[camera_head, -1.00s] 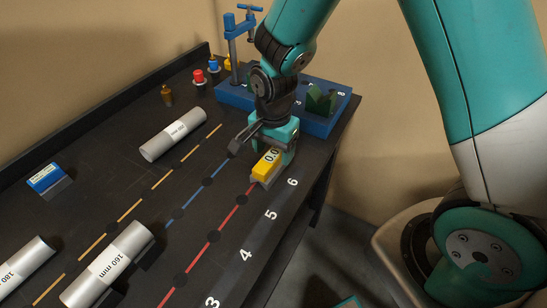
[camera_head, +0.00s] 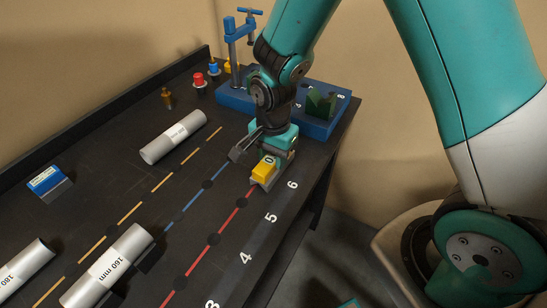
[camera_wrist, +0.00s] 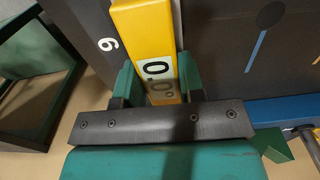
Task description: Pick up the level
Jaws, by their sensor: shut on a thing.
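The level is a small yellow block (camera_head: 265,169) with a grey base and a white display. In the head view it is near the table's right edge, by the printed 6. My gripper (camera_head: 274,160) is over its far end. In the wrist view the yellow level (camera_wrist: 145,30) shows "0.0°" and stands between the two green fingers of my gripper (camera_wrist: 157,85), which are shut on it. Its lower side is mostly hidden, and I cannot tell whether it touches the table.
A blue block (camera_head: 325,128) with a green V-shaped piece and a blue clamp (camera_head: 233,50) stand behind my gripper. Grey tubes (camera_head: 173,137) lie to the left, one labelled 160 mm (camera_head: 108,268). A blue-and-white box (camera_head: 46,180) is at far left. Coloured lines mark the dark table.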

